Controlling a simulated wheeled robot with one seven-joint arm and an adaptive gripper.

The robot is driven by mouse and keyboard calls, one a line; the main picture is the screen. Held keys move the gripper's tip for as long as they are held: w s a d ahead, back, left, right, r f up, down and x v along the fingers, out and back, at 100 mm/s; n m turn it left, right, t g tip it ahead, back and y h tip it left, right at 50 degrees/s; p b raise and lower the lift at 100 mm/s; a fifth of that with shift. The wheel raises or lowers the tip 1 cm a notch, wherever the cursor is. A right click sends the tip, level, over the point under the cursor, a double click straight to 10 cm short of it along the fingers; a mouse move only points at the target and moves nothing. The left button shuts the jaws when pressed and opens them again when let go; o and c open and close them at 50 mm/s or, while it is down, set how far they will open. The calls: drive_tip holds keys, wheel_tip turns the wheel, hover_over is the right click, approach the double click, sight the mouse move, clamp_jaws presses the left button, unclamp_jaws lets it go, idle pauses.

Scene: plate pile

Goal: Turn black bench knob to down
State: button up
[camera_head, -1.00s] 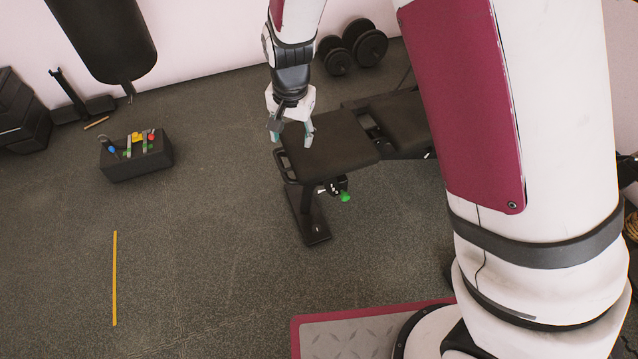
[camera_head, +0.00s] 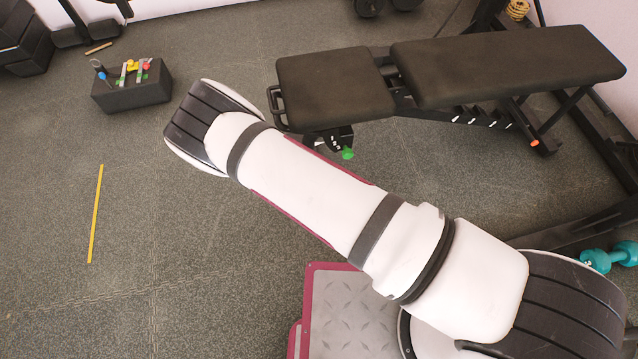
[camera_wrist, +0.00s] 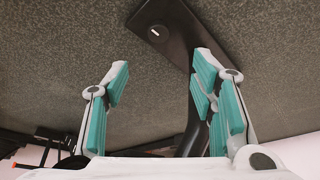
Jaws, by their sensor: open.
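The black bench (camera_head: 335,88) stands at the upper middle of the head view, with its seat pad and back pad level. A green knob (camera_head: 348,153) sits under the seat's front end; I take it for the bench knob. My gripper (camera_wrist: 162,75) shows in the wrist view, open and empty, with teal pads. The bench's black foot (camera_wrist: 158,28) and post (camera_wrist: 192,132) lie beyond the fingers, close to the right finger in the picture. I cannot tell whether they touch. The knob is not clear in the wrist view. My arm hides the gripper in the head view.
A black box (camera_head: 133,92) with coloured items stands at the upper left. A yellow strip (camera_head: 96,212) lies on the open floor at left. Teal dumbbells (camera_head: 609,257) lie at right near a black rack frame (camera_head: 600,140).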

drive_tip(key=b+x, duration=0.6)
drive_tip(key=x, duration=0.9)
drive_tip(key=shift+f, duration=0.2)
drive_tip(key=shift+d, duration=0.1)
drive_tip(key=shift+c, duration=0.6)
drive_tip(key=c, duration=1)
